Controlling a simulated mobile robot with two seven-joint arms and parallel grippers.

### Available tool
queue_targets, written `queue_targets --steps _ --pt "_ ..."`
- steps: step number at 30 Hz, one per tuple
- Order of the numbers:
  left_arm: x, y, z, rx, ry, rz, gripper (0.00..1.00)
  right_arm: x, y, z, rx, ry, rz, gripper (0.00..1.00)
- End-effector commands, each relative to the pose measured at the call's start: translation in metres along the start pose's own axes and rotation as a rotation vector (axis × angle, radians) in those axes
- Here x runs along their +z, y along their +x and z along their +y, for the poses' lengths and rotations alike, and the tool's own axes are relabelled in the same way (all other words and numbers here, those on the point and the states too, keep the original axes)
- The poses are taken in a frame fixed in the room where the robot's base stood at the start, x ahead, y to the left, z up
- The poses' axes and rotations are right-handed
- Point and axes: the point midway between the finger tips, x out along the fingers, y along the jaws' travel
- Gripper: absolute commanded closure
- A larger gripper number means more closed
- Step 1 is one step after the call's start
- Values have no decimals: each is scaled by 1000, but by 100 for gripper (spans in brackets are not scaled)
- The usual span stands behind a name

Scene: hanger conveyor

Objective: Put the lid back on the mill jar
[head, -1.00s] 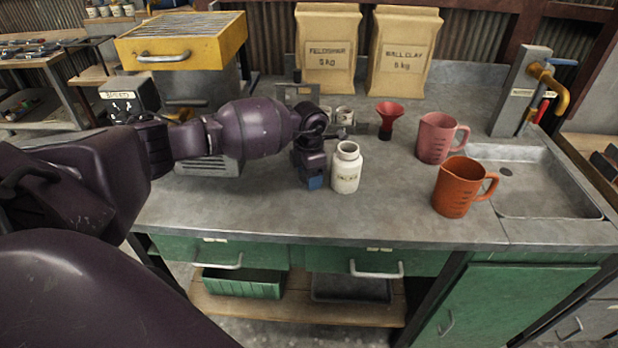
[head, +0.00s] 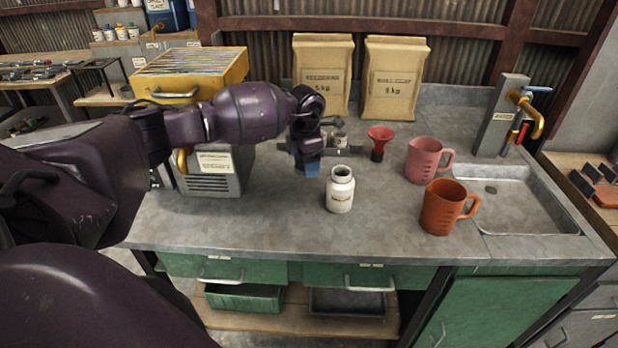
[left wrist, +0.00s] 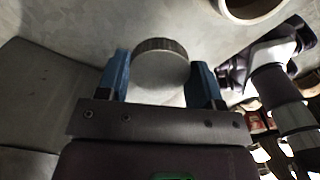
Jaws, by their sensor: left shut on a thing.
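The mill jar (head: 340,192) is a small white jar with a label. It stands upright and open on the grey counter, and its open mouth (left wrist: 252,6) shows at the top right of the left wrist view. My left gripper (head: 308,170) is just left of the jar and a little behind it in the head view, apart from it. In the left wrist view its blue fingers are shut on the round lid (left wrist: 160,74), which is grey with a dark ridged edge. I cannot make out the lid in the head view. My right gripper is not in view.
A pink jug (head: 424,161) and an orange jug (head: 443,210) stand right of the jar, before the sink (head: 530,190). A red funnel (head: 380,135) and two paper sacks (head: 393,85) are behind. The front counter is clear.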

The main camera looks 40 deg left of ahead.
Motion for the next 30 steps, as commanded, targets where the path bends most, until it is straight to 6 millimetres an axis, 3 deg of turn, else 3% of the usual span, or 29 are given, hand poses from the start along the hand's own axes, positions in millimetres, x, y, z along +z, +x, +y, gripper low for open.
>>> queue_targets --steps 1,3,12,30 --pt "-2 -21 3 4 -2 -3 66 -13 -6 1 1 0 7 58" --pt "-4 -35 6 2 -4 -2 66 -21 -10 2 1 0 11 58" --pt "-8 -76 14 1 -9 0 66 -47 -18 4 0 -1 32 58" --pt "-9 -83 15 -1 -7 0 66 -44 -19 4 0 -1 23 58"
